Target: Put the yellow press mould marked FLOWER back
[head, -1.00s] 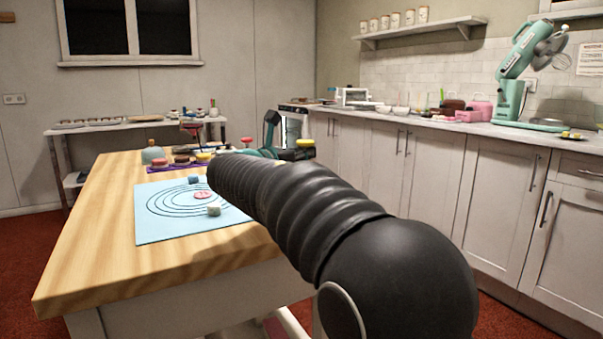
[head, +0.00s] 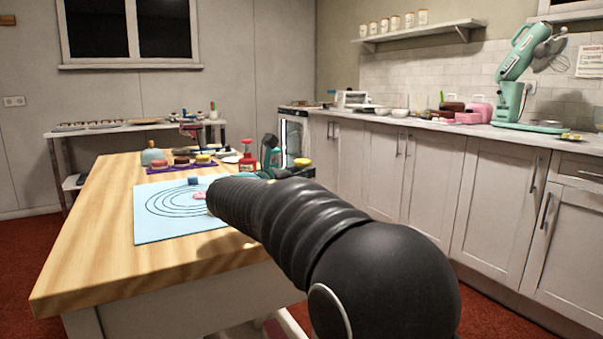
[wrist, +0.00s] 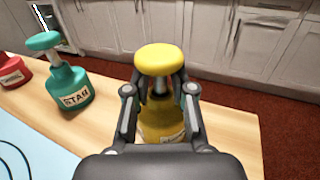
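The yellow press mould (wrist: 160,118) stands upright between the two fingers of my gripper (wrist: 160,108) in the wrist view. The fingers close on its sides below the round yellow knob. Its label is mostly hidden, so the word cannot be read. The yellow knob (head: 301,162) also shows past the end of my arm in the head view. The mould is near the table's right edge; its base is hidden, so I cannot tell whether it touches the wood. A teal press mould marked STAR (wrist: 68,90) stands to its left, with a red mould (wrist: 12,72) further left.
The wooden table (head: 100,255) carries a light blue mat (head: 165,225) with printed rings, a blue block (head: 193,181) and a pink piece. Cakes sit on a purple tray behind. The red mould (head: 247,160) stands at the back right. Cabinets (head: 430,185) line the right wall.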

